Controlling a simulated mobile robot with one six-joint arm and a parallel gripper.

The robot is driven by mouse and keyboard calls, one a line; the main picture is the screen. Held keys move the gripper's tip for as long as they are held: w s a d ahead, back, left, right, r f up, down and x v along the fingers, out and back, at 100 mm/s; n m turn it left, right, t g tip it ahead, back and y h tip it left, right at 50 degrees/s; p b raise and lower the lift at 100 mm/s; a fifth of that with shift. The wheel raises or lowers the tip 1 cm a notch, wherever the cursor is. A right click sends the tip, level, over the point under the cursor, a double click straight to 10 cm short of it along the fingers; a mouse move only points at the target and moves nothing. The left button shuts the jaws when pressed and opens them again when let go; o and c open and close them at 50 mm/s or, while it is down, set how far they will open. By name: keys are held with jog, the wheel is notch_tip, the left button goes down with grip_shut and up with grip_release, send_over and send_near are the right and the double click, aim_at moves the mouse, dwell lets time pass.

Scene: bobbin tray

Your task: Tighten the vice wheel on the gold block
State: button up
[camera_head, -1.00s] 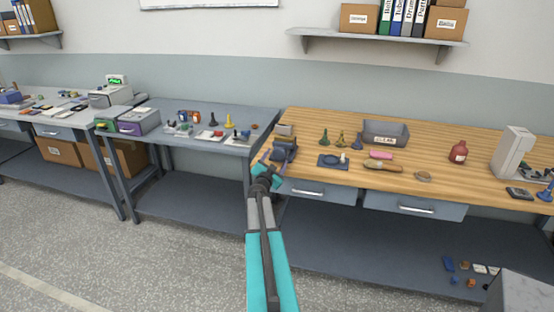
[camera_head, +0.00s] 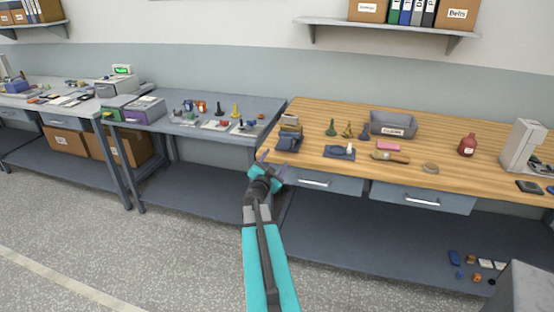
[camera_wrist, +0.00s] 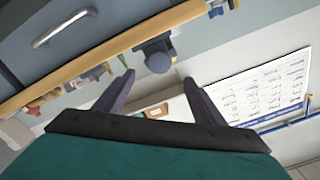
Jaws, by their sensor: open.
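The blue-grey vice (camera_head: 288,144) stands at the left front corner of the wooden bench. A small gold-tan block (camera_head: 290,121) shows at its top; I cannot tell how the jaws sit on it. The vice also shows in the wrist view (camera_wrist: 157,54), tilted, beyond and between my fingertips. Its wheel is too small to make out clearly. My gripper (camera_head: 275,163) is open and empty, in front of the bench edge, just below and left of the vice. In the wrist view my gripper (camera_wrist: 158,80) has its fingers spread, apart from the vice.
The wooden bench (camera_head: 460,120) holds a grey bin (camera_head: 393,125), a dark blue tray (camera_head: 339,152), a brush (camera_head: 390,157) and a red bottle (camera_head: 467,145). Drawers (camera_head: 318,182) run under its front edge. A grey bench (camera_head: 190,140) stands left, past a narrow gap.

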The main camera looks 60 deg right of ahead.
aim_at(284, 145)
jog(key=shift+s+a, duration=0.2)
jog(key=shift+a, duration=0.45)
jog(key=shift+r, duration=0.1)
jog(key=n+p, duration=0.5)
jog(key=shift+s+a, duration=0.15)
jog(key=shift+a, duration=0.15)
jog(key=shift+d, duration=0.1)
jog(key=shift+p+x, duration=2)
jog(key=shift+x, duration=4.85)
jog(key=shift+f, duration=0.2)
jog(key=c, duration=1.1)
